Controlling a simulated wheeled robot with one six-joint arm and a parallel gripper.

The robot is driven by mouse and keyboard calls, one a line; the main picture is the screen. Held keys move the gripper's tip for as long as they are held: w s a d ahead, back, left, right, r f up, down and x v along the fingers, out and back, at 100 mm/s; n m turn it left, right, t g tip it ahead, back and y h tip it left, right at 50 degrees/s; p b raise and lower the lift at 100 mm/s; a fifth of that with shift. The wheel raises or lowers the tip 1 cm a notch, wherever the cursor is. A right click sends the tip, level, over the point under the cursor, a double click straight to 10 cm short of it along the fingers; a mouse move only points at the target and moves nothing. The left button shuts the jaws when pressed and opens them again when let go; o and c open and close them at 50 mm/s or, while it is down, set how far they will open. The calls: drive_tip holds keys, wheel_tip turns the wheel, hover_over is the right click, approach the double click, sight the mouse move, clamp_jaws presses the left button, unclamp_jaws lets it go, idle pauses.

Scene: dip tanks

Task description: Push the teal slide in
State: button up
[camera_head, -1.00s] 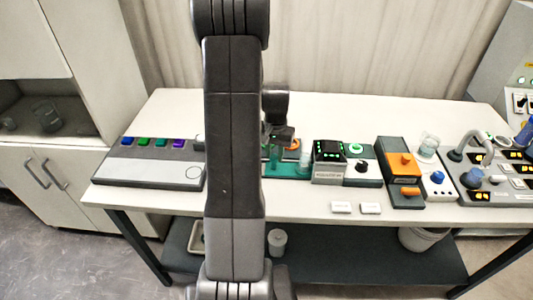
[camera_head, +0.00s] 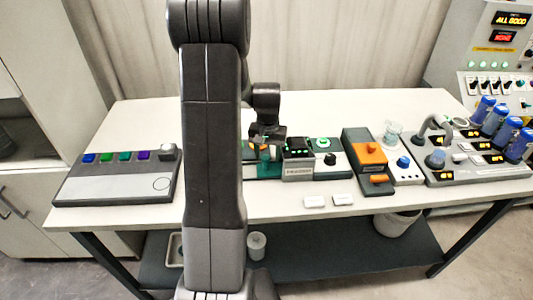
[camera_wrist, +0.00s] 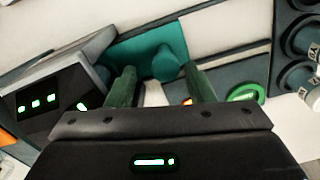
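A teal unit (camera_head: 269,169) stands on the bench, partly hidden behind my arm in the head view. In the wrist view its flat teal plate (camera_wrist: 132,44) lies beyond my fingers, with a rounded teal knob (camera_wrist: 166,66) on it, likely the slide. My gripper (camera_wrist: 161,78) is open, its two fingers apart with the knob showing in line between and just past their tips. I cannot tell whether a finger touches it. In the head view my gripper (camera_head: 267,137) is over the teal unit.
A black box with green lights (camera_head: 298,147) stands close to the right of the teal unit. An orange-topped unit (camera_head: 369,152) is further right. A grey panel with coloured buttons (camera_head: 115,181) is at left.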

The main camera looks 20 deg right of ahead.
drive_tip(key=shift+r, duration=0.1)
wheel_tip(320, 180, up, 14)
drive_tip(key=b, duration=0.1)
drive_tip(key=shift+f, duration=0.2)
drive_tip(key=shift+f, duration=0.1)
idle(0.6)
wheel_tip(320, 180, down, 14)
drive_tip(key=shift+a+r+p, duration=0.1)
drive_tip(key=shift+r+p, duration=0.1)
drive_tip(key=shift+p, duration=0.3)
drive_tip(key=shift+w+a, duration=0.1)
drive_tip(key=shift+a, duration=0.15)
